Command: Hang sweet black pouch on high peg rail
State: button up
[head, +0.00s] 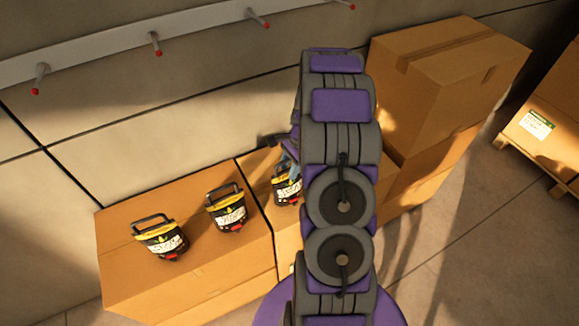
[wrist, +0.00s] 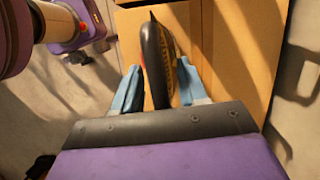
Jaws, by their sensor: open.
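Three black pouches with yellow tops, pale label fronts and dark handle loops stand in a row on cardboard boxes: a left one (head: 162,239), a middle one (head: 227,209) and a right one (head: 287,191). Their label text is too small to read. My gripper (head: 288,160) is at the right pouch, which my arm partly hides. In the wrist view, my gripper's blue fingers (wrist: 158,68) are open, one on each side of a dark pouch (wrist: 156,60) seen edge-on. The high peg rail (head: 125,38) is on the wall, with several grey, red-tipped pegs.
The cardboard boxes (head: 205,280) under the pouches stand against the wall. A taller box stack (head: 435,85) stands right of my arm. Another box on a pallet (head: 550,125) is at the far right. Bare floor (head: 460,245) lies at lower right. The visible pegs look empty.

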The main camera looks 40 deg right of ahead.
jog(key=shift+d+f+b, duration=0.1)
jog(key=shift+f+b, duration=0.05)
jog(key=shift+b, duration=0.65)
jog(key=p+v, duration=0.5)
jog(key=v, duration=1.2)
jog(key=shift+s+r, duration=0.25)
jog(key=shift+r, duration=0.1)
